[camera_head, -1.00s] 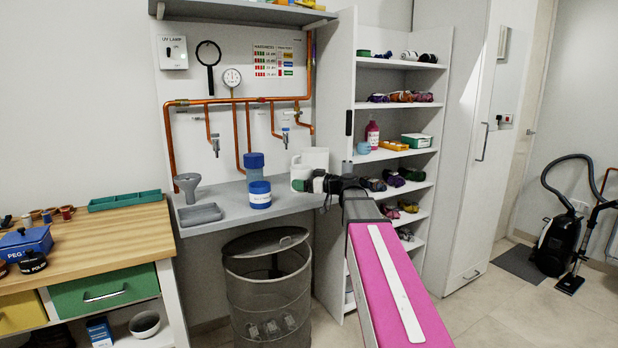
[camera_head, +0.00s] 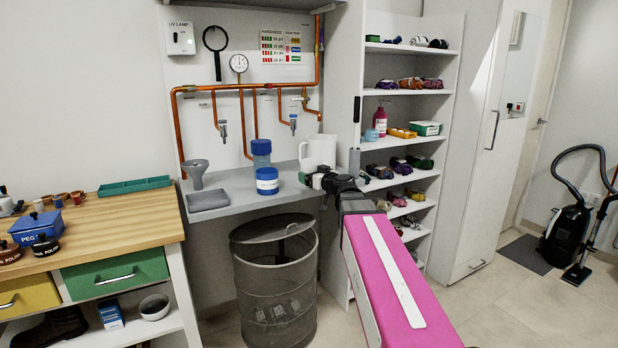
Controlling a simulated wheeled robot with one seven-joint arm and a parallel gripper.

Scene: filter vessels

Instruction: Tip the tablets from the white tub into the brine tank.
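A white jug-like vessel (camera_head: 318,151) stands on the grey wall counter, just behind my gripper. I cannot tell whether it is the white tub or the brine tank. My gripper (camera_head: 309,180) is at the counter's right front edge, in front of this vessel and hiding its lower part. The fingers are small and dark, and I cannot tell whether they are open or hold anything. A blue container with a white label (camera_head: 267,181) stands to the left of my gripper, with a taller blue vessel (camera_head: 261,152) behind it. No tablets can be made out.
A grey funnel (camera_head: 195,173) and a grey tray (camera_head: 208,200) are on the counter's left end. Copper pipes with taps (camera_head: 222,131) run above. A shelf unit (camera_head: 405,172) is at the right.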

